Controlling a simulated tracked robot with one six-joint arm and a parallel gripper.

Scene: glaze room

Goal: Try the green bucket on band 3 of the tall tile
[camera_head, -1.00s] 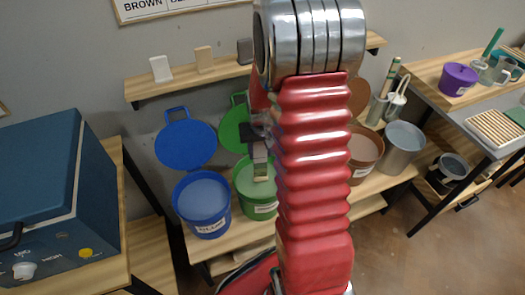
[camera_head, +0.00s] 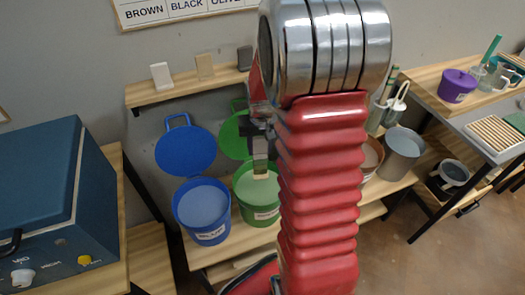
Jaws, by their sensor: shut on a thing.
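The green bucket (camera_head: 246,203) stands open on the low bench, with pale green glaze inside and a label on its front. My gripper (camera_head: 259,141), small and partly hidden by my arm, is above the back of this bucket.
A blue bucket (camera_head: 202,226) stands close left of the green one. A brown bucket (camera_head: 371,158), partly behind my arm, and a grey bucket (camera_head: 402,150) stand to the right. A wall shelf (camera_head: 183,91) with small tiles is above. A blue kiln-like box (camera_head: 45,190) fills the left.

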